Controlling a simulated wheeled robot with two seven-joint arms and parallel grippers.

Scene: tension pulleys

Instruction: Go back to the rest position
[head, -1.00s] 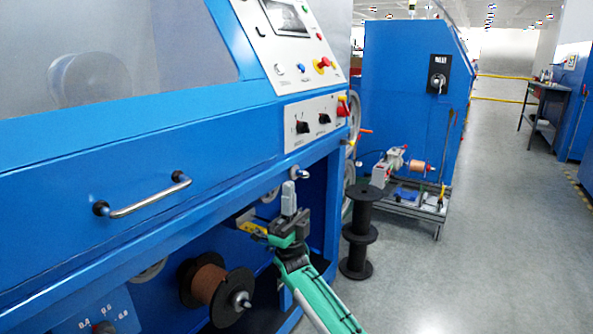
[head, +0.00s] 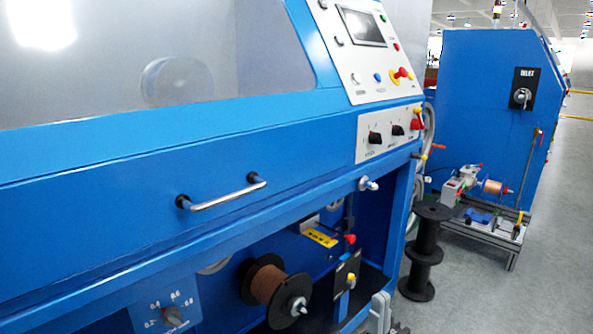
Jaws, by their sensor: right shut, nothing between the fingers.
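My right gripper (head: 379,313) is at the bottom edge of the head view, below the right end of the blue machine (head: 100,190). Only its grey upper part shows; the rest is cut off by the picture edge. It is shut and holds nothing. A black spool with copper wire (head: 270,285) sits in the machine's lower bay, to the left of the gripper and apart from it. My left gripper is not in view.
Stacked black empty spools (head: 425,255) stand on the floor right of the machine. A low cart (head: 490,235) with a small copper spool is behind them. A second blue machine (head: 485,110) stands at the back. A handle (head: 225,193) sticks out from the front panel. Floor at far right is clear.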

